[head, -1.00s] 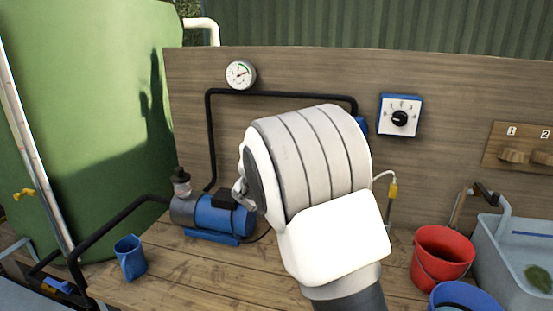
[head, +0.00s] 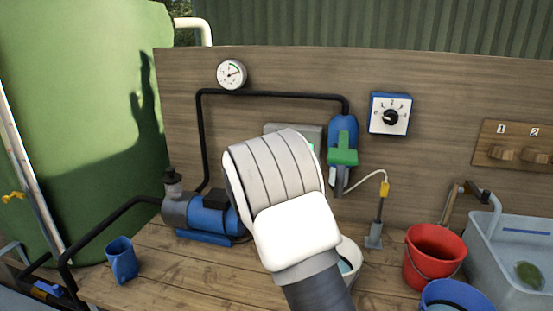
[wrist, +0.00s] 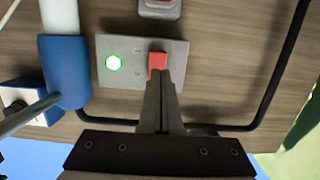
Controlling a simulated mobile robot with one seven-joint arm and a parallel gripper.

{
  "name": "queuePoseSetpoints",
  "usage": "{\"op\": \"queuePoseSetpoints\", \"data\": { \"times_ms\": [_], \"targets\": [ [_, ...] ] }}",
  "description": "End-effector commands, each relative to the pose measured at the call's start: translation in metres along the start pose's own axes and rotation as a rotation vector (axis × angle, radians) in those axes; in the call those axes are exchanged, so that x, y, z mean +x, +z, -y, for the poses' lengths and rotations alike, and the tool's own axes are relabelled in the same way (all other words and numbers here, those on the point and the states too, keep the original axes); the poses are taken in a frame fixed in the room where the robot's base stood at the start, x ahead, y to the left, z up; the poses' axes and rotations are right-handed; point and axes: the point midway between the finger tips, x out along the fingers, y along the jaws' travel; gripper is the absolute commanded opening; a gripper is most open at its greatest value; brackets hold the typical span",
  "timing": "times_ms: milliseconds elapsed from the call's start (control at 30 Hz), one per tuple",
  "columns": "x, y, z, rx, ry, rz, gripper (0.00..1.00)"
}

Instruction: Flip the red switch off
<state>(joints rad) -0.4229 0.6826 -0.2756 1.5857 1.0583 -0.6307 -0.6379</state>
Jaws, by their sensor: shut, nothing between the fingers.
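The red switch (wrist: 157,62) sits on a grey plate (wrist: 128,48) in the wrist view, beside a lit green lamp (wrist: 113,63). My gripper (wrist: 159,77) is shut and empty, its fingertips at the edge of the red switch. I cannot tell whether they touch it. In the head view, the top of the grey plate (head: 293,129) shows behind my arm. My fingers and the red switch are hidden there.
Black pipe (head: 270,93) runs along the wooden board, down to a blue-green cylinder (head: 343,140) right of the plate. A blue pump (head: 214,217) stands left of my arm. A red bucket (head: 433,258) and a blue cup (head: 122,260) stand on the bench.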

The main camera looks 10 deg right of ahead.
Motion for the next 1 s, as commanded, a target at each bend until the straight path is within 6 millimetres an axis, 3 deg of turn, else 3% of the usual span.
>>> {"op": "queuePoseSetpoints", "data": {
  "times_ms": [200,500,700,1000],
  "targets": [
    [0.039,0.0,-0.001,0.0,0.002,0.0,0.0],
    [0.078,0.0,0.0,0.001,0.0,0.0,0.0],
    [0.09,0.0,0.0,0.001,0.0,0.001,0.0],
    [0.091,0.0,0.0,0.0,-0.001,0.001,0.0]
  ]
}}
